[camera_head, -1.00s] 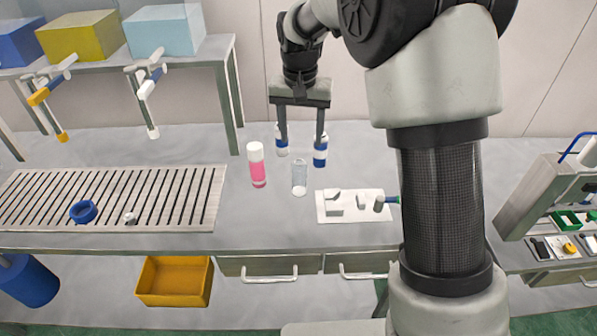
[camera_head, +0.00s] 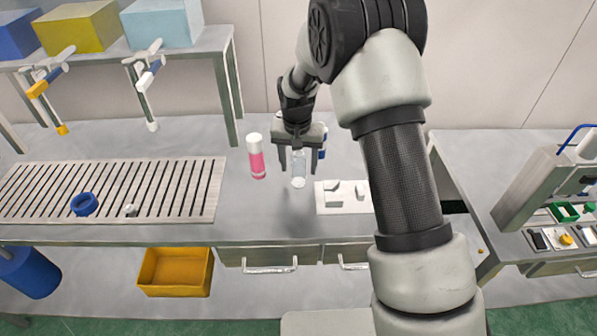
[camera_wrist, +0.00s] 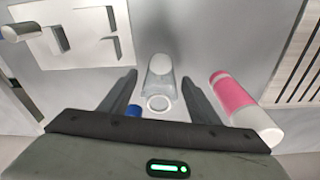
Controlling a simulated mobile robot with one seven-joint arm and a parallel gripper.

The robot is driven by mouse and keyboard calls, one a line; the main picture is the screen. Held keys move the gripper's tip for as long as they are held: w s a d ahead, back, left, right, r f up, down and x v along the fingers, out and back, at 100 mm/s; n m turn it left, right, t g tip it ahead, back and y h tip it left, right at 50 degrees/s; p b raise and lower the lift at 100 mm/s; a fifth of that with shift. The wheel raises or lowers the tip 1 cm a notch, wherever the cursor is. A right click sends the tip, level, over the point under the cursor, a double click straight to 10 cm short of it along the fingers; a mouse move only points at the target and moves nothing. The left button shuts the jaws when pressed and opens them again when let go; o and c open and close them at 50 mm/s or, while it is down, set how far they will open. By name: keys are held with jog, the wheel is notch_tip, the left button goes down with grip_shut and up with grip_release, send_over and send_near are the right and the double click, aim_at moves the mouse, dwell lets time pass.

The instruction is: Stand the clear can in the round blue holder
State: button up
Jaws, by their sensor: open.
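The clear can (camera_head: 298,172) stands upright on the table, with a white bottom. My gripper (camera_head: 297,170) is open above it, with its fingers at the left and right of the can's upper part. In the wrist view the can (camera_wrist: 160,84) lies between the two fingers of my gripper (camera_wrist: 159,88), and a gap shows on each side. The round blue holder (camera_head: 84,204) sits on the slatted grate at the left of the table, and nothing shows in it.
A pink can with a white cap (camera_head: 256,156) stands close at the left. A white fixture plate (camera_head: 335,207) lies at the right. A small white piece (camera_head: 130,210) is beside the holder on the slatted grate (camera_head: 190,190). A yellow bin (camera_head: 175,272) is below the table edge.

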jog(key=shift+f, duration=0.5)
jog(key=shift+r, duration=0.1)
jog(key=c, duration=1.2)
